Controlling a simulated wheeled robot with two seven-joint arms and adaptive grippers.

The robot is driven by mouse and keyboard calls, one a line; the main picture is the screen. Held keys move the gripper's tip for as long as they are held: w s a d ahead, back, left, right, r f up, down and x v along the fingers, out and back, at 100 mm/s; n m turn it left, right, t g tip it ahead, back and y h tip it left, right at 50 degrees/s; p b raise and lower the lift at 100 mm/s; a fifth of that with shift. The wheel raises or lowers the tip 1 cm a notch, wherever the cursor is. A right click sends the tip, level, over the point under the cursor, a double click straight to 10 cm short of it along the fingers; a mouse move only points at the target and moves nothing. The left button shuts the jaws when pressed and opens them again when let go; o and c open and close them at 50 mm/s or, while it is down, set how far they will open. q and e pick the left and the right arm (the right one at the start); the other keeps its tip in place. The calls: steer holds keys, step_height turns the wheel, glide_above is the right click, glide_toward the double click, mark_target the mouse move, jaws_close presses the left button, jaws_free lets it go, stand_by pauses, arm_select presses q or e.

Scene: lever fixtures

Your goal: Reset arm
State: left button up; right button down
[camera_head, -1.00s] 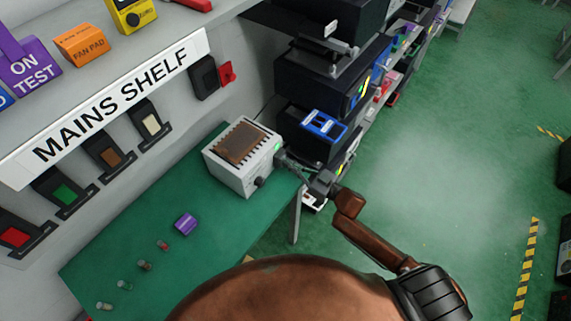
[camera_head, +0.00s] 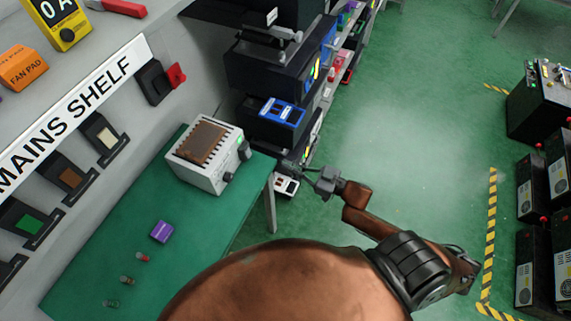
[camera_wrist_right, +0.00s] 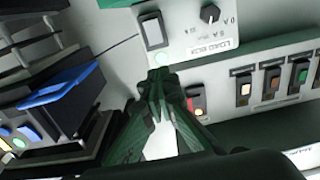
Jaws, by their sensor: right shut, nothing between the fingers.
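My right gripper (camera_head: 292,166) is in the middle of the head view, off the right end of the green bench. Its fingers are together and empty, and it is apart from the grey-white load box (camera_head: 212,172). The box has a brown grille on top, with a black switch and a round knob on its right-hand face. In the right wrist view the closed fingers (camera_wrist_right: 157,80) point toward the load box (camera_wrist_right: 195,42), which shows a pale rocker switch and a black knob. My left gripper is not in view.
The green bench (camera_head: 110,255) holds a purple block (camera_head: 161,231) and small fuse-like cylinders. Wall switches line the mains shelf (camera_head: 75,115). Black equipment racks (camera_head: 270,75) stand behind my right gripper. Green floor (camera_head: 410,110) is open to the right; black units (camera_head: 540,95) stand beyond.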

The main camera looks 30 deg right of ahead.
steer(key=shift+f, duration=0.1)
stand_by(0.3)
